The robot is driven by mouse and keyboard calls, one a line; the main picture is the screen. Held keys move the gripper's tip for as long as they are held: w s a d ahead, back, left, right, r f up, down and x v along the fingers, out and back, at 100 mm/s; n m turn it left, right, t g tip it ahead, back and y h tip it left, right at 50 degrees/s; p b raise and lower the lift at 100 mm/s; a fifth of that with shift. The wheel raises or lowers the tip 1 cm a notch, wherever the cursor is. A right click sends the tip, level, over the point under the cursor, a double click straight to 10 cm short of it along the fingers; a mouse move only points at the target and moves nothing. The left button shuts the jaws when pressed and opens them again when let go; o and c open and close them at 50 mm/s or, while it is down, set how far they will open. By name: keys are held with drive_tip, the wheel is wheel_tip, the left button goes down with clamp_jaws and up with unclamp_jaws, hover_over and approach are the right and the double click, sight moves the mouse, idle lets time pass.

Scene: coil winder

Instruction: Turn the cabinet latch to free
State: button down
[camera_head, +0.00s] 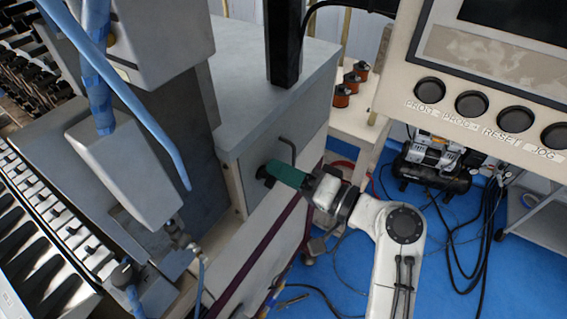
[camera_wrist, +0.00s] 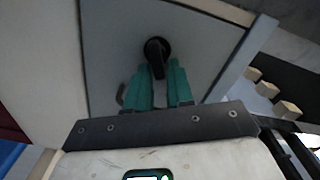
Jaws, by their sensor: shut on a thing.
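The cabinet latch (camera_wrist: 156,56) is a small black knob with a lever on the grey cabinet door. In the wrist view my gripper (camera_wrist: 162,88) has its two green fingers on either side of the lever, shut on it. In the head view my gripper (camera_head: 284,173) reaches the grey cabinet (camera_head: 282,135) from the right, at its front face.
A control panel with round black buttons (camera_head: 471,103) hangs at upper right. A pale beam with a dark red stripe (camera_head: 262,245) runs below my gripper. Orange-and-black spools (camera_head: 343,95) stand on a shelf behind. Blue floor (camera_head: 335,277) with cables lies at lower right.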

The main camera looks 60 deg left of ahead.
drive_tip(key=m+p, duration=0.2)
drive_tip(key=m, duration=0.1)
drive_tip(key=m+p, duration=0.1)
drive_tip(key=m, duration=0.1)
drive_tip(key=shift+w+f, duration=0.2)
drive_tip(key=shift+f, duration=0.15)
idle(0.4)
drive_tip(key=c, duration=1.2)
unclamp_jaws()
drive_tip(key=shift+o, duration=0.2)
drive_tip(key=b+v, duration=0.2)
drive_tip(key=v, duration=0.8)
drive_tip(key=shift+d, duration=0.4)
drive_tip(key=shift+w, duration=0.1)
